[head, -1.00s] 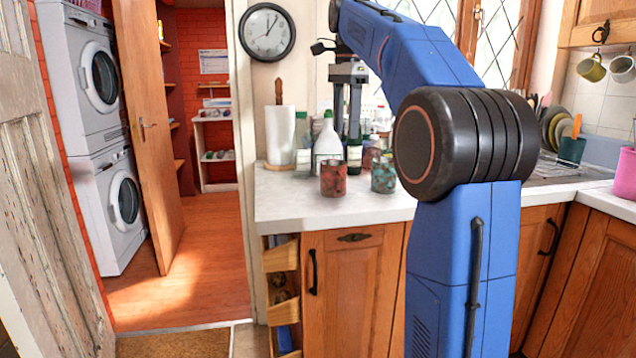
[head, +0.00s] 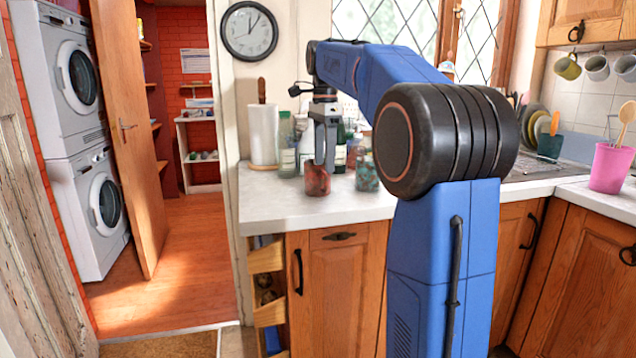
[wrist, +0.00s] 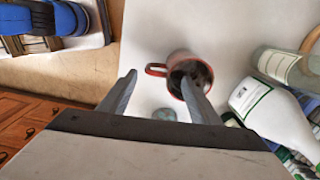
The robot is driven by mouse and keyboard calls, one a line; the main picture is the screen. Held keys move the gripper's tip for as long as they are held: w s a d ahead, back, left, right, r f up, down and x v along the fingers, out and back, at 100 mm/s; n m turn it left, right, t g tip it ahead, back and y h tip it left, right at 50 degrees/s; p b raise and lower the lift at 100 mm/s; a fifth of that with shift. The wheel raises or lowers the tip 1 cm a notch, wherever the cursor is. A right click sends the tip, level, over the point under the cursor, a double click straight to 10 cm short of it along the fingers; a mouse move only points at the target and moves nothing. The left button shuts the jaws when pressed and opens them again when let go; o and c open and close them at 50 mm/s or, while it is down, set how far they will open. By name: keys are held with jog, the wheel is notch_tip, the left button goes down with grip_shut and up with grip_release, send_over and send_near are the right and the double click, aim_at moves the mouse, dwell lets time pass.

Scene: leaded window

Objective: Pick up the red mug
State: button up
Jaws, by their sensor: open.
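The red mug (head: 317,181), mottled dark red, stands upright on the white counter near its front edge. In the wrist view the red mug (wrist: 183,62) shows its dark inside and a handle on its left. My gripper (head: 325,162) is open, pointing down just above the mug in the head view. In the wrist view my gripper (wrist: 160,77) has its fingers apart, with the handle in line with the gap and the right finger overlapping the mug's body. I cannot tell whether a finger touches it.
A teal and rust mottled mug (head: 367,176) stands close right of the red mug. Bottles stand behind, with a white bottle (wrist: 270,115) in the wrist view. A paper towel roll (head: 263,135) is at the back left. The counter (head: 270,205) left of the mug is clear.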

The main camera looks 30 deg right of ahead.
aim_at(324, 189)
jog(key=shift+s+a+f, duration=0.1)
jog(key=shift+s+f, duration=0.1)
jog(key=shift+f, duration=1.5)
jog(key=shift+s+a+f, duration=0.1)
jog(key=shift+s+f, duration=0.05)
jog(key=shift+f, duration=1.5)
grip_shut()
jog(key=shift+r, duration=0.2)
